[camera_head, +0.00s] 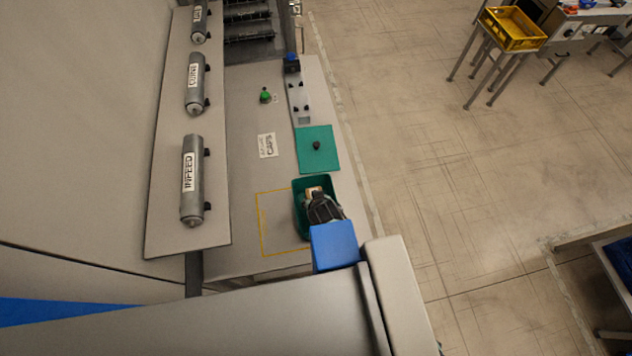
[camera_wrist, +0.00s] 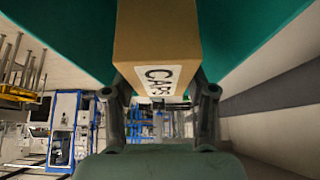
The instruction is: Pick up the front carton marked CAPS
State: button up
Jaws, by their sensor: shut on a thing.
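The tan carton (camera_wrist: 158,30) with a white label reading CAPS fills the upper middle of the wrist view. My gripper (camera_wrist: 160,92) is shut on it, one dark finger on each side of the carton. Green walls of a bin (camera_wrist: 60,30) flank the carton on both sides. In the head view my gripper (camera_head: 321,208) is over the green bin (camera_head: 299,212) at the table's near right. A small piece of the carton (camera_head: 313,189) shows beyond the gripper. My gripper and wrist hide most of the bin's inside, so the carton's height there is unclear.
A teal mat (camera_head: 325,160) with a dark knob lies just beyond the bin. A CAPS card (camera_head: 267,145) and a yellow outlined area (camera_head: 273,236) lie to the left. Labelled rollers, one reading INFEED (camera_head: 191,185), stand along the left board. A yellow crate (camera_head: 513,28) stands far right.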

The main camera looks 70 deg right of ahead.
notch_tip(320, 180, up, 16)
jog(key=shift+p, duration=0.35)
